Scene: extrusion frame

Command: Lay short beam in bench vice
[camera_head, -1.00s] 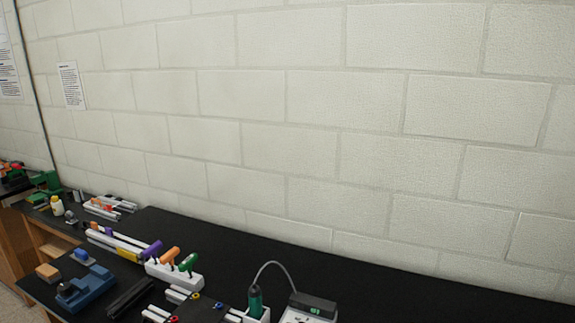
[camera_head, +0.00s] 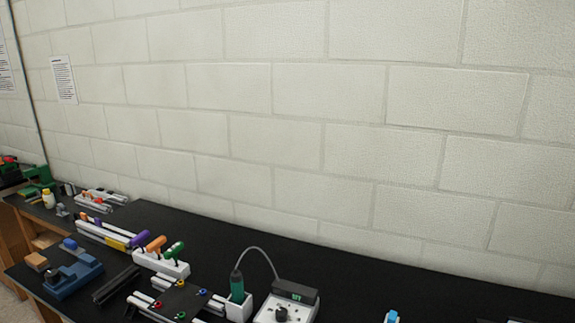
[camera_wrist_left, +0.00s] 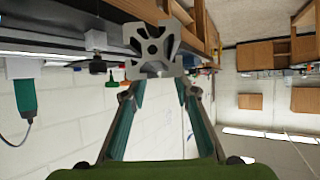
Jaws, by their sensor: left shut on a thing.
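The blue bench vice (camera_head: 72,276) stands at the near left end of the black bench in the head view. Its jaw gap is too small to tell clearly. In the left wrist view my left gripper (camera_wrist_left: 157,86) is shut on a grey aluminium beam (camera_wrist_left: 152,47), whose slotted end profile faces the camera. The beam's length behind that end is hidden. The left gripper is out of the head view, so its distance to the vice does not show. My right gripper is in neither view.
A white rack (camera_head: 161,263) with coloured-handled tools, a plate with coloured knobs (camera_head: 180,300), a green tool in a white holder (camera_head: 238,289) and a soldering station (camera_head: 287,304) crowd the bench. An orange-brown block (camera_head: 36,262) lies beside the vice. The bench's back right is clear.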

